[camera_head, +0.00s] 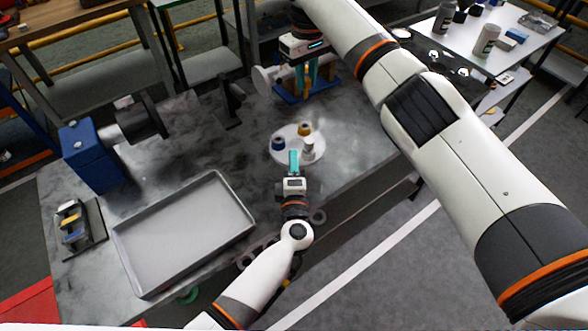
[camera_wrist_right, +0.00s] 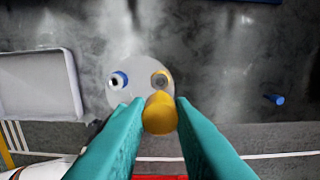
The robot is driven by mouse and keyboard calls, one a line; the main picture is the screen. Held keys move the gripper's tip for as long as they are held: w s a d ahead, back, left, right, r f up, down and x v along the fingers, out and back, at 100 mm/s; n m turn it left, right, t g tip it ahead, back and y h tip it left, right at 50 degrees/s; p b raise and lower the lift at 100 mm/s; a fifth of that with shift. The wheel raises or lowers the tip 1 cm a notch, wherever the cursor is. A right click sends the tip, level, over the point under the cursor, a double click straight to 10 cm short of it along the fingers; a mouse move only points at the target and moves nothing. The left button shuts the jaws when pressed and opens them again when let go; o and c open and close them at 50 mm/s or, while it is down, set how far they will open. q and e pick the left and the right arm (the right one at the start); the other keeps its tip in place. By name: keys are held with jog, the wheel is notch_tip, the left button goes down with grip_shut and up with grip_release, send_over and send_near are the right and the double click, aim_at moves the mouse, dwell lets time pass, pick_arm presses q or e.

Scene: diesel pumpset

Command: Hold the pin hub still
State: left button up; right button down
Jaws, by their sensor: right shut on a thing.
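My right gripper (camera_head: 306,88) hangs at the back of the table in the head view. In the right wrist view its teal fingers (camera_wrist_right: 160,115) are shut on a yellow rounded part (camera_wrist_right: 160,113). I cannot tell for sure which part is the pin hub. A round pale plate (camera_head: 284,133) carries a blue-and-white part (camera_head: 278,144), a yellow-topped part (camera_head: 305,129) and a whitish part (camera_head: 308,146). My left gripper (camera_head: 294,156) points at the plate's front, its teal fingertips over its edge; their gap and any contact are unclear.
A grey tray (camera_head: 122,242) lies at the front left of the table. A blue block with a dark shaft (camera_head: 92,160) stands at the left. A blue stand (camera_head: 290,93) is under my right gripper. The dark table is clear between tray and plate.

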pick_arm(q)
jog(key=shift+c, duration=0.6)
grip_shut()
jog(key=shift+f, duration=0.1)
dwell(0.6)
jog(key=shift+c, duration=0.6)
grip_release()
grip_shut()
jog(key=shift+s, duration=0.1)
dwell(1.2)
